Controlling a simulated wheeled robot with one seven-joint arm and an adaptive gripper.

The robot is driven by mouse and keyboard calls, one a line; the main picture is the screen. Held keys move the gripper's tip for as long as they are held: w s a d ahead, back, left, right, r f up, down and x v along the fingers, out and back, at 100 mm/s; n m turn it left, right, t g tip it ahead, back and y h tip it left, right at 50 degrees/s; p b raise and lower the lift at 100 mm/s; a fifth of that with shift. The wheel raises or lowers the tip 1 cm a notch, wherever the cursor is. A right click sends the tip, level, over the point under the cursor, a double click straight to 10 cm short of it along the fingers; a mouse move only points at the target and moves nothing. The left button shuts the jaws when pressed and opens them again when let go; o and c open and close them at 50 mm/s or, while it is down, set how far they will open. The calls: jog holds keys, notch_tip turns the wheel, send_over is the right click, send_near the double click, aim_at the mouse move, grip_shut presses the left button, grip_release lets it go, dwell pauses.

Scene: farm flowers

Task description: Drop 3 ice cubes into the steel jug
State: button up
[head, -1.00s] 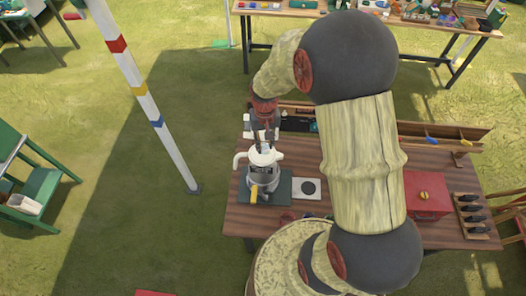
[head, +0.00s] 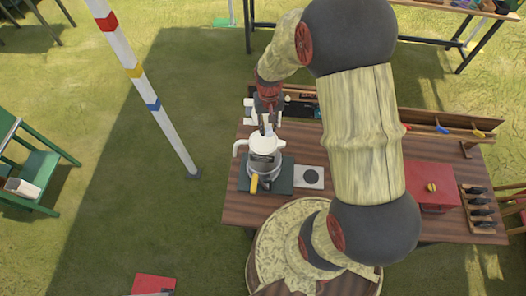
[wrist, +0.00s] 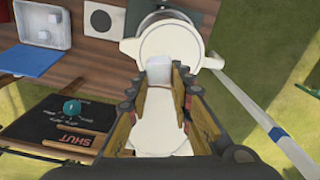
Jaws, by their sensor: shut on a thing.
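The jug (head: 264,166) has a grey metallic body with a white top piece, a white handle on the left and a yellow part in front. It stands on a dark green mat (head: 284,182). My gripper (head: 268,124) is over the jug's far side. In the wrist view my gripper (wrist: 159,78) is shut on a pale ice cube (wrist: 158,70), which is at the near edge of the rim. Whether it overlaps the mouth is unclear. A white tray (wrist: 65,42) holds at least one pale cube (wrist: 43,35).
A white tile with a black disc (head: 309,177) lies beside the jug. A red box (head: 432,186) and a rack of dark items (head: 481,208) stand to the right. A striped pole (head: 140,85) stands left.

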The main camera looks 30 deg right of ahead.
jog(key=shift+f, duration=0.3)
jog(key=o, duration=0.9)
jog(key=shift+o, duration=0.3)
notch_tip(320, 180, up, 12)
dwell(0.4)
